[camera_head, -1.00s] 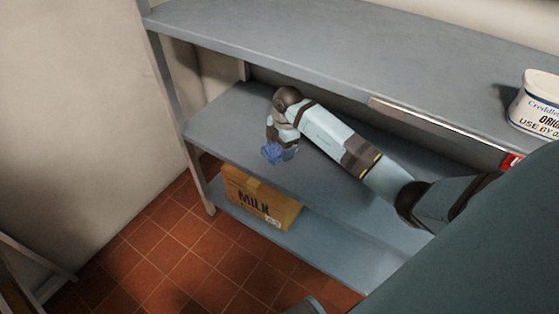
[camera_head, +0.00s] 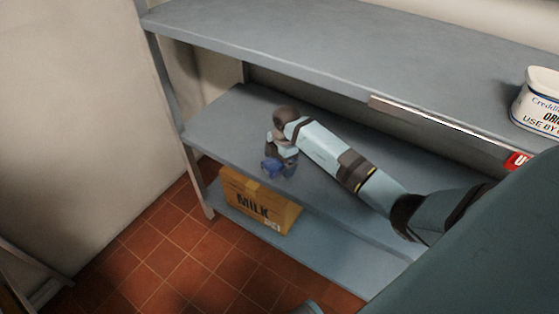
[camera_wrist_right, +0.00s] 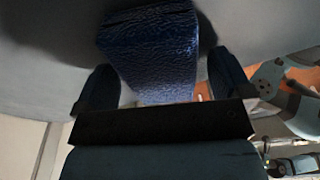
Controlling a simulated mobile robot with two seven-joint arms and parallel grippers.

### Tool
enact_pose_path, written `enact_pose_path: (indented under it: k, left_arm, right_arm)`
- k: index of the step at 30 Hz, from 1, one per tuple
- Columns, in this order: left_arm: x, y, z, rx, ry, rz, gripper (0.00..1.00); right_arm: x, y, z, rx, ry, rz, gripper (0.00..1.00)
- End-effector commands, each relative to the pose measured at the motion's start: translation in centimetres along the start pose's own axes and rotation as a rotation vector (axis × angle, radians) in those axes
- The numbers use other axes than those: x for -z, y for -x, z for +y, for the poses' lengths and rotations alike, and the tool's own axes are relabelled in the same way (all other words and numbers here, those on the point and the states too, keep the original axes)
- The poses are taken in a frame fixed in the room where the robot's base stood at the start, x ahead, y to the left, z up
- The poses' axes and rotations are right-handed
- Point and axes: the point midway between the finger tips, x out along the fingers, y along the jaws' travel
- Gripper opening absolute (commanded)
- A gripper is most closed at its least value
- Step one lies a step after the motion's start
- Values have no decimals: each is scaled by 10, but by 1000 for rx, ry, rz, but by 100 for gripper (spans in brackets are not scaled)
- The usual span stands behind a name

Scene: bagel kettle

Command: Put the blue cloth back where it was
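The blue cloth (camera_head: 271,167) is a small dark-blue crumpled bundle at the front edge of the middle shelf (camera_head: 225,125) in the head view. My right gripper (camera_head: 284,160) is just behind and beside it, partly hidden by the cloth. In the right wrist view the cloth (camera_wrist_right: 152,55) sits between the two spread fingers of the gripper (camera_wrist_right: 164,82). A narrow gap shows between the cloth and the right-hand finger. The cloth is close to the grey surface, with a dark shadow; I cannot tell whether it rests on it.
A cardboard milk box (camera_head: 255,203) stands on the lower shelf under the cloth. A white tub (camera_head: 537,105) stands on the upper shelf at the right. The middle shelf is bare left of the gripper.

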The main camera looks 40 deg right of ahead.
Motion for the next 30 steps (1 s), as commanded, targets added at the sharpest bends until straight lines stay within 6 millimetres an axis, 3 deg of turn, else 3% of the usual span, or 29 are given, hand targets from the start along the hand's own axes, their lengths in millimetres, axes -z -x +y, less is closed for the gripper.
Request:
enact_pose_path:
  k: [7, 18, 23, 26, 29, 30]
  left_arm:
    - [0, 0, -1, 1, -1, -1, 43]
    - [2, 3, -3, 11, -10, -22, 43]
    - [-2, 2, -4, 15, -12, -32, 43]
    - [-2, 2, -4, 16, -12, -31, 43]
    - [-2, 2, -4, 16, -11, -30, 43]
    - [-1, 2, -4, 15, -11, -29, 43]
  right_arm:
    - [1, 4, 0, -1, 0, 1, 97]
    - [0, 63, 1, -2, 0, -1, 97]
    - [3, 75, 0, -4, 9, 11, 97]
    - [28, 65, -7, -39, 85, 111, 97]
    - [86, 50, -24, -145, 235, 348, 97]
    - [115, 48, -34, -215, 297, 474, 97]
